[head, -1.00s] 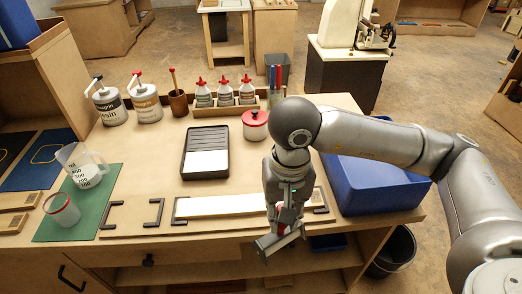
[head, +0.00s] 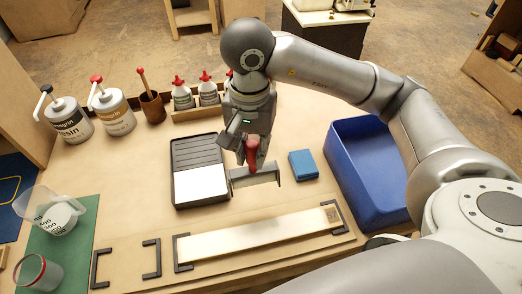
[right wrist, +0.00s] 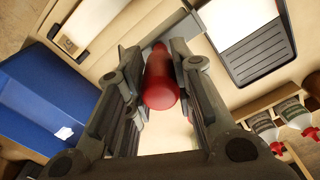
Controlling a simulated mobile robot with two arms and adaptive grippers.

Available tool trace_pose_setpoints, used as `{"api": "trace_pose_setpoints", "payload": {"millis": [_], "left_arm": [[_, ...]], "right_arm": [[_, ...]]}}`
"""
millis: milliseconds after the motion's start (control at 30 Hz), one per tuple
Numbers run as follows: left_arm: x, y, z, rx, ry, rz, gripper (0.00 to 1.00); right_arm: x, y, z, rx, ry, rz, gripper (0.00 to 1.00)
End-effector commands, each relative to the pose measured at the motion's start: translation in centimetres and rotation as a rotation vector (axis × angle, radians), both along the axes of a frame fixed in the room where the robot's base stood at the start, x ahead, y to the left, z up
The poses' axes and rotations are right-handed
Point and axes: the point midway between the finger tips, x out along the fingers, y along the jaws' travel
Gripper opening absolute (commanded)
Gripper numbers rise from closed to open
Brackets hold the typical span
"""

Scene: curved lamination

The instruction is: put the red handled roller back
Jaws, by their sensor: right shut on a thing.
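My right gripper (head: 250,145) is shut on the red handle of the roller (head: 252,153). It holds the roller above the table, just right of the black tray (head: 182,155). The roller's pale cross part (head: 256,179) hangs below the gripper. In the right wrist view the red handle (right wrist: 161,82) sits between the two fingers (right wrist: 160,75). The tray also shows there, at the upper right (right wrist: 282,62). It has a ribbed black part and a white part. My left gripper is in neither view now.
A long pale strip (head: 255,234) lies between black brackets near the front edge. A blue block (head: 303,165) lies right of the roller, before a blue bin (head: 368,165). Pump bottles (head: 112,110) and a brown cup (head: 152,107) stand at the back left.

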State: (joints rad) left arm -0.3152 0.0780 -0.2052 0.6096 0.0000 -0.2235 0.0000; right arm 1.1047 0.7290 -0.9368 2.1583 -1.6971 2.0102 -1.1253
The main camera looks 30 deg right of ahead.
Motion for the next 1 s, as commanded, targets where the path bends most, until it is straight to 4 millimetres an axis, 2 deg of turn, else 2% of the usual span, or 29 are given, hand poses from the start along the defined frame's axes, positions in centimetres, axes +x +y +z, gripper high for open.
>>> {"api": "trace_pose_setpoints", "payload": {"millis": [100,200,433,600,800,1000], "left_arm": [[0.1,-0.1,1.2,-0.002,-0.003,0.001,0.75],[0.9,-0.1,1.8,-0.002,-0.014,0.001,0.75],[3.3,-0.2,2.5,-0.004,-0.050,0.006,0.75],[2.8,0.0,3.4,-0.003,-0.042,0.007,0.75],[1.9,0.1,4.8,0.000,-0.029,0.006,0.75],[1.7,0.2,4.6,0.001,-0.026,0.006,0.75]], "right_arm": [[1.9,-2.1,-1.4,-0.001,0.008,-0.006,0.00],[2.9,-3.2,-3.4,-0.002,0.007,-0.004,0.00],[4.3,-4.4,-5.7,0.001,0.000,0.001,0.00],[4.9,-5.1,-7.1,-0.001,0.003,0.001,0.00],[4.9,-5.0,-9.5,0.001,0.002,0.002,0.00],[5.0,-5.0,-9.9,0.001,-0.002,0.003,0.00]]}}
